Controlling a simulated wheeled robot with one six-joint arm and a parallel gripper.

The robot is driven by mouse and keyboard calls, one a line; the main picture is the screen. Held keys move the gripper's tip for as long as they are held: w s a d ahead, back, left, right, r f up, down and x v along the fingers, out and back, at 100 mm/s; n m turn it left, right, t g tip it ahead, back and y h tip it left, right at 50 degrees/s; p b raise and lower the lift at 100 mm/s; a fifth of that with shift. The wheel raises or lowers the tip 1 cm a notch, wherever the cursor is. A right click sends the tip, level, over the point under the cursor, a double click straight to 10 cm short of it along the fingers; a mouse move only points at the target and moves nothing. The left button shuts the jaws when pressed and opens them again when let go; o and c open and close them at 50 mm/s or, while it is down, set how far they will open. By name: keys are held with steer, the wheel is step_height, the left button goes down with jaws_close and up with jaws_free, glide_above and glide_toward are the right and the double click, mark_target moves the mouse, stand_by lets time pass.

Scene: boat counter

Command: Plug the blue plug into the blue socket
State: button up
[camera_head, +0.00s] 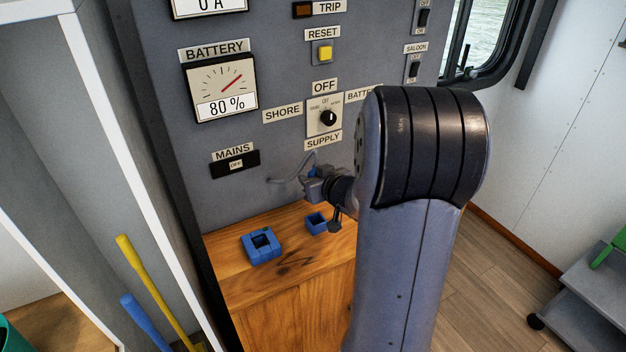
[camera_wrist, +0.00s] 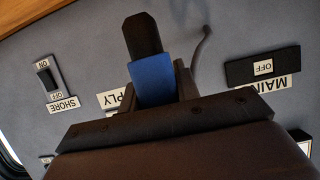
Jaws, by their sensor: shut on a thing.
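My gripper (camera_head: 314,183) is shut on the blue plug (camera_wrist: 152,82). In the wrist view the plug has a blue body between the two dark fingers and a black end pointing away from my wrist. In the head view only a small blue patch of the plug (camera_head: 313,172) shows, and the gripper is above the wooden counter, in front of the panel. A blue block with a dark square opening (camera_head: 265,256), seemingly the socket, sits on the counter below and left of the gripper. A smaller blue open box (camera_head: 316,222) stands closer beneath the gripper.
A grey cable (camera_head: 287,181) runs beside the gripper along the panel. The panel carries the mains switch (camera_head: 235,164), supply knob (camera_head: 325,118) and battery meter (camera_head: 222,86). The wooden counter (camera_head: 245,288) is bare in front of the blue block.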

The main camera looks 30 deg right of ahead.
steer(key=shift+r, duration=0.15)
steer(key=shift+r+p, duration=2.65)
steer(key=shift+p, duration=0.25)
steer(key=shift+f, duration=0.1)
